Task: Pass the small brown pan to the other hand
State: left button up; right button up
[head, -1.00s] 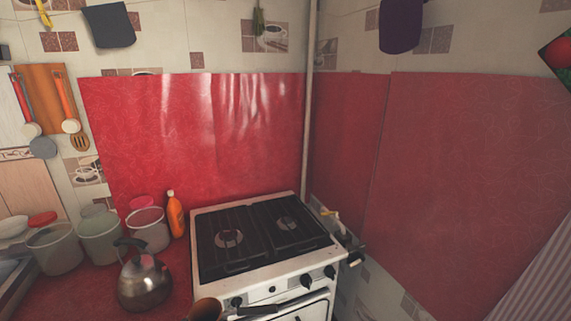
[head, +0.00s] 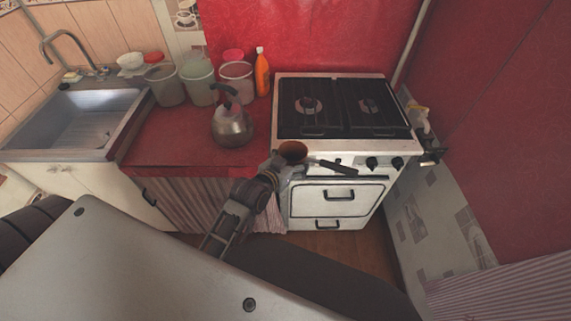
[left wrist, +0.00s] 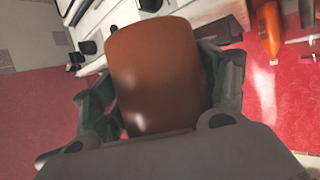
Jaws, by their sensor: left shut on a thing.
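The small brown pan (head: 293,150) is in front of the stove, near the red counter's right end, with its dark handle (head: 338,167) pointing right across the stove front. My left gripper (head: 282,163) is shut on the pan's body, on the side away from the handle. In the left wrist view the pan's brown body (left wrist: 155,70) fills the space between the two fingers of the left gripper (left wrist: 158,105). The handle is hidden there. My right gripper is not in view.
The white stove (head: 400,147) with black grates stands behind the pan. A metal kettle (head: 232,128), several tubs and an orange bottle (head: 262,72) stand on the red counter (head: 165,140). A sink (head: 90,120) is at left. Floor shows right of my arm.

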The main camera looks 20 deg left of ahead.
pick_arm(q)
jog(key=w+d+r+m+g+h, duration=0.2)
jog(key=d+r+m+h, duration=0.4)
jog(key=d+r, duration=0.8)
jog(key=shift+w+d+r+g+h, duration=0.2)
jog(key=shift+w+r+g+h, duration=0.2)
jog(key=shift+r, duration=1.15)
